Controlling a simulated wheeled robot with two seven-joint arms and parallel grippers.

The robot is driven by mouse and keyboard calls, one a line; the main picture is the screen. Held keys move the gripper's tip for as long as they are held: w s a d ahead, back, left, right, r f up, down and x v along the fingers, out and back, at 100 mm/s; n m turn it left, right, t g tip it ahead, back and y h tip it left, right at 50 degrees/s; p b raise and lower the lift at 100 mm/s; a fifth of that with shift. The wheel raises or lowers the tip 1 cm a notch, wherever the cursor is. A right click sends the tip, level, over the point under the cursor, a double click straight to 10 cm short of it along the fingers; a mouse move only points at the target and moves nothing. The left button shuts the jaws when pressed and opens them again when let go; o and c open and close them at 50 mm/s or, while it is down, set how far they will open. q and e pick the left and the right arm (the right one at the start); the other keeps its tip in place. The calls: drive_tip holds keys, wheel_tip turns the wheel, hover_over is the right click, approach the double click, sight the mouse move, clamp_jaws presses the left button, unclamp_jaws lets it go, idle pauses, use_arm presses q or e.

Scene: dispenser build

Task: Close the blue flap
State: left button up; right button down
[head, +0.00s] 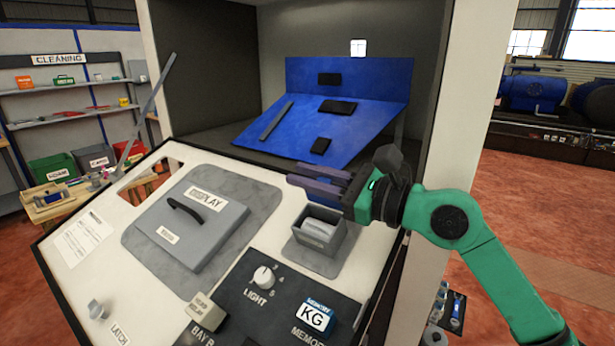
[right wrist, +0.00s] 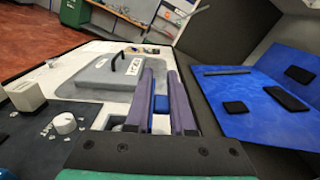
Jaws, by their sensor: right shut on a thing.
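The blue flap (head: 310,125) is a wide blue panel inside the open grey cabinet. Its lower part slopes down towards the front, and an upright blue part stands behind it. Black pads and a grey bar lie on it. The flap also shows at the right of the right wrist view (right wrist: 265,118). My right gripper (head: 297,176) is in front of the flap's lower edge, above the sloping white panel. In the right wrist view its purple fingers are shut on a small blue piece (right wrist: 161,103). Whether this piece joins the flap cannot be seen. My left gripper is not in view.
The white control panel (head: 75,262) carries a grey display lid (head: 190,228), a grey open box (head: 320,235) below my right gripper, a light knob (head: 264,277) and a KG block (head: 316,318). The cabinet's white side post (head: 455,90) stands right of the flap.

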drive_tip(key=shift+s+a+f+n+b, duration=0.25)
drive_tip(key=shift+s+n+b, duration=0.15)
drive_tip(key=shift+n+b, duration=1)
drive_tip(key=shift+s+a+f+n+b, duration=0.35)
drive_tip(key=shift+n+b, duration=0.6)
drive_tip(key=shift+b, duration=0.9)
drive_tip(key=shift+s+a+f+n+b, duration=0.15)
drive_tip(key=shift+s+n+b, duration=0.3)
drive_tip(key=shift+n+b, duration=0.95)
drive_tip(key=shift+m, duration=0.25)
drive_tip(key=c, duration=0.8)
unclamp_jaws()
drive_tip(key=shift+c, duration=0.2)
